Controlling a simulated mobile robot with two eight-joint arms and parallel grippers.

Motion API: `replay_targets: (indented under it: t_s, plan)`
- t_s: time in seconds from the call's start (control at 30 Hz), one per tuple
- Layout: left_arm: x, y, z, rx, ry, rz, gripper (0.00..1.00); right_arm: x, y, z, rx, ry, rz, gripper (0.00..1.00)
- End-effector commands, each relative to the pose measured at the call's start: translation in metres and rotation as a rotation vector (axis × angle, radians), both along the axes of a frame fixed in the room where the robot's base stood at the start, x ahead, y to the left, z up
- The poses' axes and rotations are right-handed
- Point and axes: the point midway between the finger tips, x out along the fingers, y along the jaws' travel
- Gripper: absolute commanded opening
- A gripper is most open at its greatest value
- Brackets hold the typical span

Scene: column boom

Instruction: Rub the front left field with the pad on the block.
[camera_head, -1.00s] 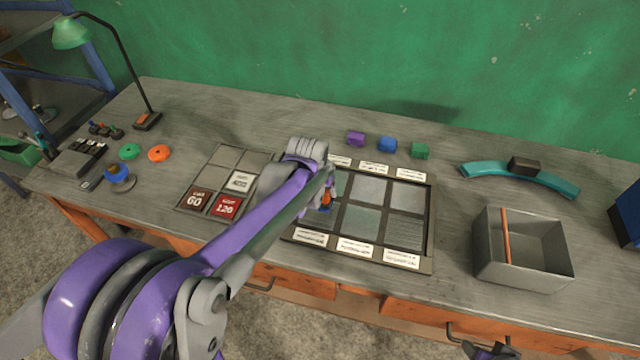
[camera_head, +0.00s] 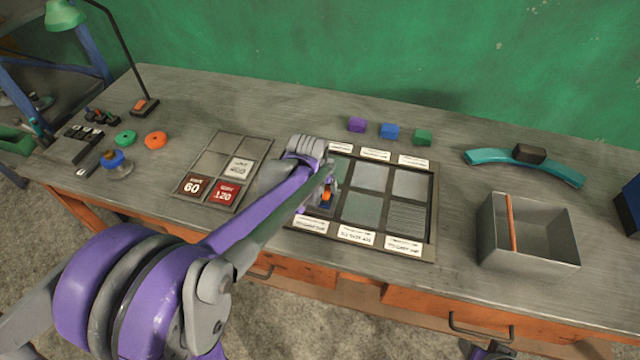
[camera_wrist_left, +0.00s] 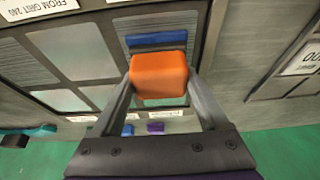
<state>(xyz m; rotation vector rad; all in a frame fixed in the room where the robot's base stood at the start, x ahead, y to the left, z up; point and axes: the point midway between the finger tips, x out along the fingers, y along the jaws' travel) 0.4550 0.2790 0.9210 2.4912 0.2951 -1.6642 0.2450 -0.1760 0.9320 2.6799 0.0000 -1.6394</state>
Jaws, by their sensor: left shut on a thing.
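My left gripper (camera_head: 322,192) is shut on a block with an orange handle (camera_head: 326,197). The orange handle shows large between the fingers in the left wrist view (camera_wrist_left: 160,76), with a blue part (camera_wrist_left: 157,40) of the block beyond it. The block is over the front left field (camera_wrist_left: 150,20) of the framed panel (camera_head: 432,215). The fingers and arm hide much of that field in the head view. The pad's underside is hidden, so I cannot tell whether it touches. My right gripper (camera_head: 490,350) is at the bottom edge, partly cut off.
A grit card tray (camera_head: 222,170) lies left of the panel. Purple (camera_head: 357,125), blue (camera_head: 390,131) and green (camera_head: 422,137) blocks stand behind it. A grey open box (camera_head: 527,240) and a teal curved piece (camera_head: 483,158) are to the right.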

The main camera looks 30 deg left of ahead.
Motion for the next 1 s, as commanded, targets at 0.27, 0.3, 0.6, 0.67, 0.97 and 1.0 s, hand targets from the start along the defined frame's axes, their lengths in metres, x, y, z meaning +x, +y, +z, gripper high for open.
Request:
replay_targets:
  t_s: [0.27,0.3,0.6,0.67,0.97,1.0]
  plan:
    - [0.0,0.0,-0.002,0.0,0.0,0.0,0.22,0.0,0.0,-0.001,0.0,0.001,0.0,0.5]
    - [0.0,0.0,-0.003,0.0,0.0,0.0,0.22,-0.001,0.0,-0.002,0.0,0.001,0.0,0.5]
    - [0.0,0.0,-0.01,0.0,0.0,0.0,0.22,-0.003,0.0,-0.009,0.0,0.005,0.0,0.5]
    - [0.0,0.0,-0.012,0.0,0.0,0.0,0.22,-0.003,0.0,-0.01,0.0,0.006,0.0,0.5]
    - [0.0,0.003,-0.013,0.0,0.0,0.0,0.22,-0.003,0.0,-0.011,0.0,0.006,0.0,0.5]
    - [-0.001,0.005,-0.013,0.0,0.0,0.0,0.22,-0.003,0.0,-0.011,0.0,0.006,0.0,0.5]
